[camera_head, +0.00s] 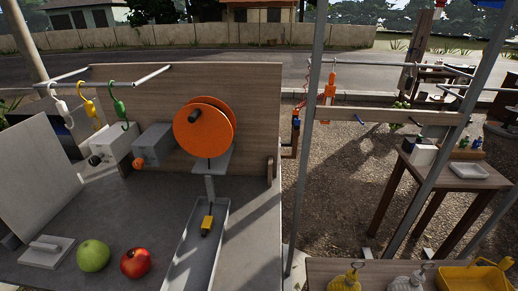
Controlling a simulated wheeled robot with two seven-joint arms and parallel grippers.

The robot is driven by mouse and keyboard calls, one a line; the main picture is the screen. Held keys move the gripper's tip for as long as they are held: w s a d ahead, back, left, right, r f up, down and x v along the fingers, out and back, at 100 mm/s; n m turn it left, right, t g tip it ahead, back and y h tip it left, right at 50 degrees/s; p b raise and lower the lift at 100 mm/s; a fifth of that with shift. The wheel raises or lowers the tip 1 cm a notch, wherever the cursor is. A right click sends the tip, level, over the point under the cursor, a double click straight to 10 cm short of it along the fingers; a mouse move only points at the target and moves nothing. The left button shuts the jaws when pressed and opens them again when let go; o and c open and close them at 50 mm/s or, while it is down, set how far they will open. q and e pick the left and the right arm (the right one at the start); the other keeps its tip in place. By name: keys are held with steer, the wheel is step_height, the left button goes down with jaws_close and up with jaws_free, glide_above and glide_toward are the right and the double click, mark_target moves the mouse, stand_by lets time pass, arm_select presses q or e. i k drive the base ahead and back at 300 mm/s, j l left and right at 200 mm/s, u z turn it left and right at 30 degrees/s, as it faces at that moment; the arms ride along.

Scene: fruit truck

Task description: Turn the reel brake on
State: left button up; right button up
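An orange reel (214,134) stands upright on a grey bracket (211,172) above the grey counter. A dark knob or handle (193,116) sticks out from the reel's face. A line seems to hang from the bracket to a small yellow block (207,226) over a long grey tray (186,272). I cannot tell which part is the reel brake, or how it is set. Neither of my grippers is in view.
Left of the reel are a grey box (152,143) with an orange knob and a white box (114,137) with a dark knob. Hooks hang above them from a rail. A green apple (93,256) and a red apple (135,263) lie at the front. A metal post (309,150) stands to the right.

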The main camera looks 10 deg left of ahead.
mark_target(138, 163)
steer(key=u, duration=1.25)
